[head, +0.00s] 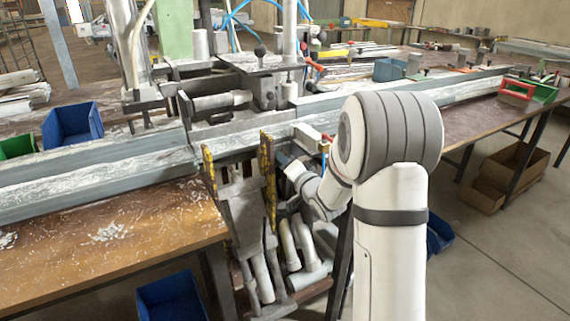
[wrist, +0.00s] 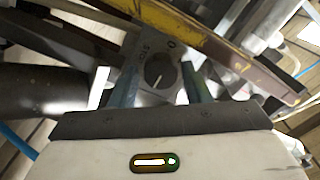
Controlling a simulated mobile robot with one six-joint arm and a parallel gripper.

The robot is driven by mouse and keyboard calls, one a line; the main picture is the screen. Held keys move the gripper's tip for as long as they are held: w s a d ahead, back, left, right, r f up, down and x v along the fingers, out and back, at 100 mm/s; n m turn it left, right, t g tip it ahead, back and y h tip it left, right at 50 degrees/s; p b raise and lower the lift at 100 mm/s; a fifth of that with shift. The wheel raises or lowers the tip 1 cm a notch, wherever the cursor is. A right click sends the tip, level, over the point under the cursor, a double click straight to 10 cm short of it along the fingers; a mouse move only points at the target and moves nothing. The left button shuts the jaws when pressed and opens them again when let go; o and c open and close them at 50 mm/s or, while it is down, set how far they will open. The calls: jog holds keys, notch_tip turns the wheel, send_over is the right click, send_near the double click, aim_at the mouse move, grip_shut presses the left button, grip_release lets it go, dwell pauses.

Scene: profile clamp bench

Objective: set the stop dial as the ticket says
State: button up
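The stop dial (wrist: 159,71) is a dark round knob on a grey plate (wrist: 150,97) in the wrist view. A pale mark shows on the knob, pointing toward the lower left. Small lettering on the plate around the knob is too small to read surely. My gripper (wrist: 160,76) is open, with one finger on each side of the dial and a gap to each. In the head view my gripper (head: 284,164) is a dark shape beside the yellow-edged bars; the dial is hidden there. I cannot make out a ticket in either view.
A yellow bar (wrist: 205,42) runs close above the dial in the wrist view. In the head view, yellow-edged upright bars (head: 268,180) stand left of my gripper. Blue bins (head: 73,125) and long metal profiles (head: 95,180) lie on the bench.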

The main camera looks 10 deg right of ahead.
jog(key=v, duration=0.7)
jog(key=shift+s+p, duration=0.3)
jog(key=shift+s, duration=0.05)
jog(key=shift+d, duration=0.1)
jog(key=s+d+r+n+g+h+p, duration=0.25)
jog(key=s+r+g+h+p, duration=0.4)
jog(key=s+r+p, duration=0.35)
jog(key=s+a+r+n+g+p, duration=0.2)
jog(key=s+r+g+p, duration=0.2)
jog(key=s, duration=0.6)
jog(key=s+a+r+n+g+p, duration=0.3)
jog(key=s+r+g+p, duration=0.1)
jog(key=s, duration=0.6)
jog(key=shift+s+y, duration=0.25)
jog(key=shift+y, duration=0.2)
